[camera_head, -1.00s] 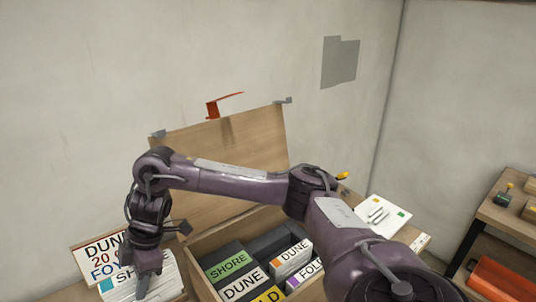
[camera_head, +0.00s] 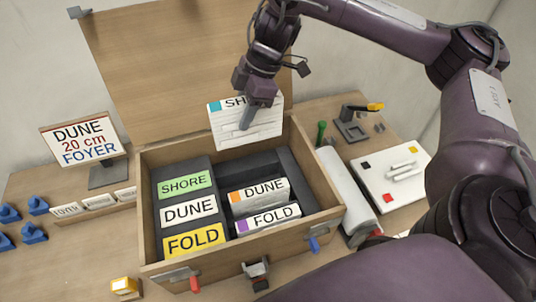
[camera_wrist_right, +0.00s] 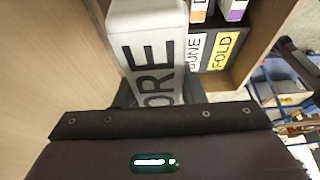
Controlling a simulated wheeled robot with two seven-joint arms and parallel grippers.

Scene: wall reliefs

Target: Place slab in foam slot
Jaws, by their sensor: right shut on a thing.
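My right gripper (camera_head: 250,118) is shut on a white slab (camera_head: 236,136) with a ribbed face, a teal patch and lettering that starts "SH". The slab hangs upright above the back of the open wooden crate (camera_head: 142,215). In the right wrist view the slab (camera_wrist_right: 150,50) shows the letters "ORE". Dark foam (camera_head: 222,170) lines the crate; its back right slot, below the slab, looks empty. A DUNE slab (camera_head: 262,192) with an orange patch and a FOLD slab (camera_head: 268,220) with a purple patch stand in the slots in front. My left gripper is not in view.
Green SHORE (camera_head: 184,184), white DUNE (camera_head: 188,209) and yellow FOLD (camera_head: 193,240) labels lie at the crate's left. The raised lid (camera_head: 160,60) stands behind. A sign (camera_head: 85,140) reads "DUNE 20 cm FOYER". A white roll (camera_head: 345,190) and white board (camera_head: 392,178) lie right.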

